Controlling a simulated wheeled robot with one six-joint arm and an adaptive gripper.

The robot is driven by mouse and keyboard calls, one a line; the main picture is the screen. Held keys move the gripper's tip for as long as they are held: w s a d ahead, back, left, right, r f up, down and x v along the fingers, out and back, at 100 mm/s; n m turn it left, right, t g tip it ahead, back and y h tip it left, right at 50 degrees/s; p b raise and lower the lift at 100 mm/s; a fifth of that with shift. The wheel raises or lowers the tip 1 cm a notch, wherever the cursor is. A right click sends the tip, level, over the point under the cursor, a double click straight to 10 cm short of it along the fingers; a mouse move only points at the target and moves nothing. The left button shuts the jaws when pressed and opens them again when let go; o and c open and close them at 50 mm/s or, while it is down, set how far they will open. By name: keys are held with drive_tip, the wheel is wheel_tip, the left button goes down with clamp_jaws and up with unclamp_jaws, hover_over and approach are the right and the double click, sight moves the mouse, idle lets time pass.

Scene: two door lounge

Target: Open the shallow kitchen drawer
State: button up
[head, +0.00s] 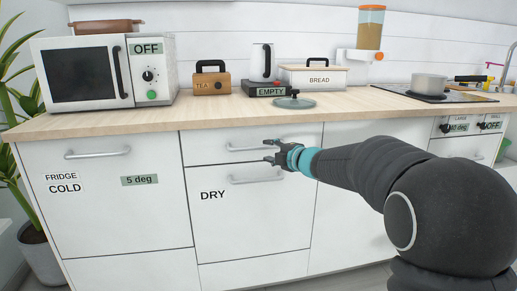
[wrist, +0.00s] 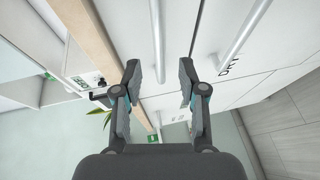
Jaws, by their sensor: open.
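The shallow drawer (head: 215,144) is a white front under the wooden worktop, above the deeper front marked DRY. It looks shut, flush with its neighbours. Its bar handle (head: 245,148) runs sideways, and its right end is hidden by my gripper (head: 268,150). My gripper is open, with one finger above the other, in front of the handle's right part. In the wrist view, the shallow drawer's handle (wrist: 157,40) runs lengthwise between the two fingertips of my gripper (wrist: 160,78). I cannot tell whether the fingers touch it.
The DRY front's handle (head: 257,180) lies just below; it also shows in the wrist view (wrist: 245,35). The worktop (head: 200,113) overhangs above, with a teapot lid-like dish (head: 294,102) near its edge. The fridge front (head: 100,210) is to the left.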

sight(260, 148)
drive_tip(key=x, duration=0.6)
drive_tip(key=shift+w+a, duration=0.25)
drive_tip(key=shift+w, duration=0.05)
clamp_jaws()
